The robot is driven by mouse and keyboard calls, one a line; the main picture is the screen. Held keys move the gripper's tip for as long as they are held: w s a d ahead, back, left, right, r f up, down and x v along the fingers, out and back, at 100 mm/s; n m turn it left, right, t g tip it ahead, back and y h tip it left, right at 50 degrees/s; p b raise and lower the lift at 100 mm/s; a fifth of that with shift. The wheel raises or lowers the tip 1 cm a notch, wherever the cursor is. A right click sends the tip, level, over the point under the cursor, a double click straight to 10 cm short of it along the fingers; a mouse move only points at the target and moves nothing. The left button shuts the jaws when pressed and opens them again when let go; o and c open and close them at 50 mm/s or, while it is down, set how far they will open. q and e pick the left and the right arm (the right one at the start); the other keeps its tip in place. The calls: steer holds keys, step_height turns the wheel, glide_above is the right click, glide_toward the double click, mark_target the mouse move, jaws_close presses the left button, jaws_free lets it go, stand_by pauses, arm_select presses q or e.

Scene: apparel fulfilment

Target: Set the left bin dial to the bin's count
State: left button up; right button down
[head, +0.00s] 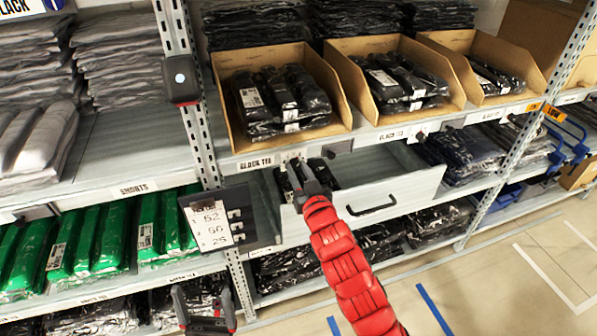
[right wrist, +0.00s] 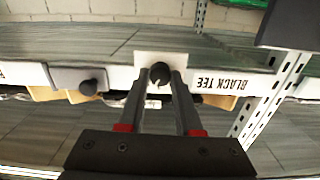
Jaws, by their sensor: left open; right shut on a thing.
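The left bin (head: 232,112) is an open cardboard bin on the shelf, holding several black bagged garments. Below it on the shelf edge, a small white plate (head: 294,156) carries the dial. My right gripper (head: 298,172) reaches up to it, with its red-sleeved arm in front. In the right wrist view the dial's dark round knob (right wrist: 160,73) sits between the fingertips, which are shut on it. The dial's setting is too small to read. My left gripper (head: 205,318) is open and empty at the bottom of the head view, low by the shelves.
A BLACK TEE label (head: 255,163) is beside the dial. A grey box with a knob (right wrist: 80,80) is on its other side. A drawer (head: 400,196) stands open below. A sheet with numbers (head: 211,226) hangs left of my right arm. A post (head: 190,90) stands left of the bin.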

steer(key=n, duration=0.5)
steer(key=shift+b, duration=0.3)
steer(key=shift+n, duration=0.4)
steer(key=c, duration=0.6)
jaws_free()
steer(key=shift+s, duration=0.1)
steer(key=p+v, duration=0.8)
steer(key=v, duration=0.9)
